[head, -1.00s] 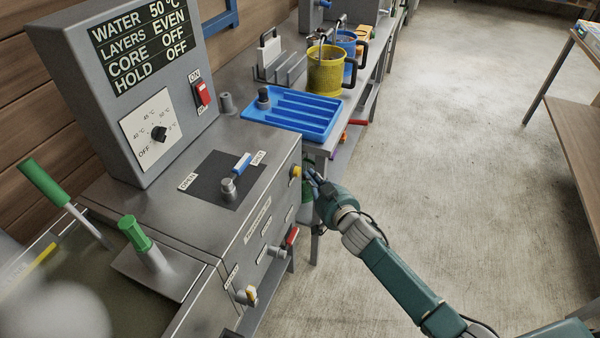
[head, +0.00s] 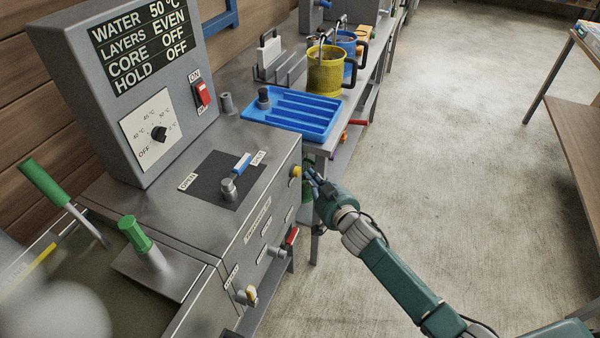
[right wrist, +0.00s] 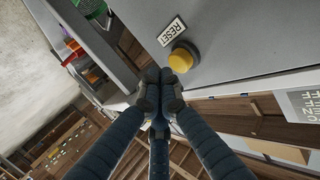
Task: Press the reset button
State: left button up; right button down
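The reset button is a round yellow cap in a dark grey collar, with a RESET label beside it. In the right wrist view the button (right wrist: 181,61) sits on the grey machine panel (right wrist: 230,40). In the head view the yellow button (head: 296,171) is on the machine's side face, near its top right corner. My right gripper (head: 309,168) is right beside it. In the right wrist view the gripper's dark fingers (right wrist: 161,76) are closed together and empty, with their tips at the button's lower edge. I cannot tell if they touch it. My left gripper is not in view.
The machine's top carries a blue-handled lever (head: 240,164), and its upright panel a red switch (head: 203,93) and a dial (head: 159,133). A red-handled valve (head: 291,236) is lower on the same side face. A blue tray (head: 292,116) lies behind. The floor at right is clear.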

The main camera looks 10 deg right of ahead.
jog(key=shift+w+a, duration=0.1)
jog(key=shift+a, duration=0.05)
jog(key=shift+w+a, duration=0.15)
jog(key=shift+a, duration=0.05)
jog(key=shift+w+a, duration=0.25)
jog(key=shift+a, duration=0.1)
dwell(0.6)
jog(key=shift+s+d, duration=0.1)
jog(key=shift+s+d+p, duration=0.3)
jog(key=shift+s+d, duration=0.1)
jog(key=shift+d, duration=0.15)
jog(key=s+d+p, duration=0.2)
jog(key=s+d, duration=0.1)
jog(key=d, duration=0.2)
jog(key=shift+s+p, duration=0.2)
jog(key=shift+p, duration=0.1)
